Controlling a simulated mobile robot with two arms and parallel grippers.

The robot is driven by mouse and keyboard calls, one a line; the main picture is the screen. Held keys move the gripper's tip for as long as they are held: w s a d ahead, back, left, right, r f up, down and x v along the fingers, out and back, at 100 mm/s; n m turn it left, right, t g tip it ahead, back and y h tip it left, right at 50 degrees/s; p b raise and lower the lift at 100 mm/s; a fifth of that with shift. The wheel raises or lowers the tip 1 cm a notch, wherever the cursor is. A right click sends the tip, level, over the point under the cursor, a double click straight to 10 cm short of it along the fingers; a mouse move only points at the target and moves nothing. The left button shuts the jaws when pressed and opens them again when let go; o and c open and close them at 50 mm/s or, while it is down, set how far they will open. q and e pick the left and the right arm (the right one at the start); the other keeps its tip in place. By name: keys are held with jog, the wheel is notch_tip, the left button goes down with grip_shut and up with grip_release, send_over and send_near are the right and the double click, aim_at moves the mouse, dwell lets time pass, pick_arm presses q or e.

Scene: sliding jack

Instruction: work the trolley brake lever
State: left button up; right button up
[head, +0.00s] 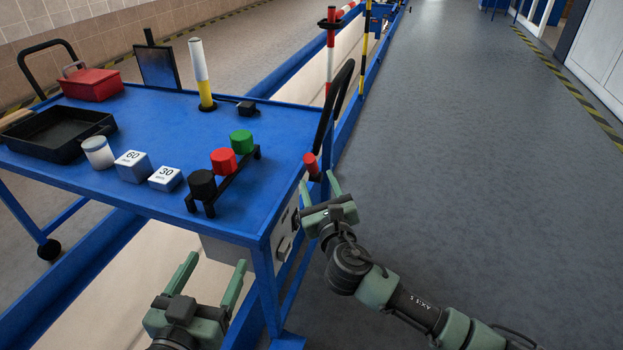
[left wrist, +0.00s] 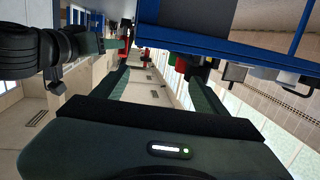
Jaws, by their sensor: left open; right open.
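The trolley (head: 230,222) is a blue table on a frame. A lever with a red grip (head: 311,166), which looks like the brake lever, stands at its right edge beside the black push handle (head: 341,92). My right gripper (head: 320,187) is open, its fingertips just below and around the side of the red grip. I cannot tell whether they touch it. My left gripper (head: 215,263) is open and empty, low in front of the trolley's near edge. Its open fingers also show in the left wrist view (left wrist: 162,88), with the trolley's blue frame (left wrist: 215,42) above.
On the trolley top are a black tray (head: 62,148), a red box (head: 92,84), a white cup (head: 98,152), blocks marked 60 (head: 133,166) and 30 (head: 165,178), and a rack with coloured knobs (head: 223,161). The grey floor (head: 480,170) to the right is clear.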

aim_at(312, 169)
jog(key=w, duration=0.2)
jog(key=w+b, duration=0.1)
jog(key=shift+w+a, duration=0.25)
jog(key=shift+a, duration=0.05)
jog(key=w, duration=0.2)
jog(key=w+b, duration=0.1)
jog(key=shift+w+a, duration=0.2)
jog(key=shift+w, duration=0.2)
pick_arm(q)
notch_tip(312, 169, up, 12)
jog(key=s+d+t+h, duration=0.1)
jog(key=s+t+h, duration=0.1)
jog(key=t, duration=0.5)
jog(key=shift+s+h, duration=0.25)
jog(key=shift+h, duration=0.05)
pick_arm(e)
jog(key=shift+w, duration=0.15)
pick_arm(q)
jog(key=shift+r, duration=0.1)
pick_arm(e)
grip_shut()
